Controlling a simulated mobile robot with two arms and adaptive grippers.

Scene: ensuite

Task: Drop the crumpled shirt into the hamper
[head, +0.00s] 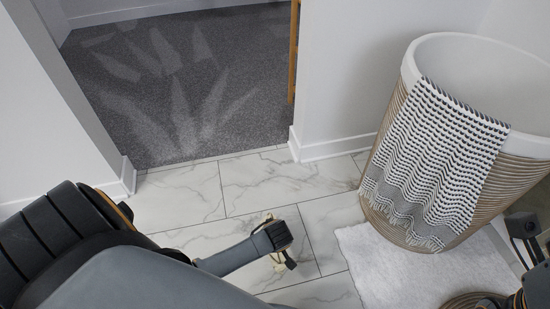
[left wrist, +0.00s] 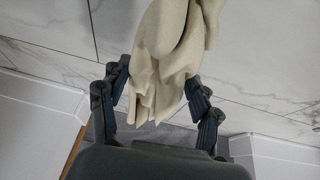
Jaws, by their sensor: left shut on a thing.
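The cream crumpled shirt (left wrist: 170,45) hangs in the jaws of my left gripper (left wrist: 160,95), with a finger on each side of it. In the head view the left gripper (head: 272,238) is over the marble tiles, left of the hamper and apart from it. Only small cream bits of the shirt show there; my gripper hides the rest. The hamper (head: 384,150) stands upright at the right, ribbed tan with a white rim and an open top. What I see of its inside is pale and empty. A dark part of my right gripper (head: 525,228) shows at the right edge, its jaws unclear.
A grey-and-white fringed towel (head: 440,160) drapes over the hamper's near rim and side. A white bath mat (head: 400,275) lies in front of it. A doorway to grey carpet (head: 190,80) opens at the upper left, with a white wall (head: 345,70) between it and the hamper.

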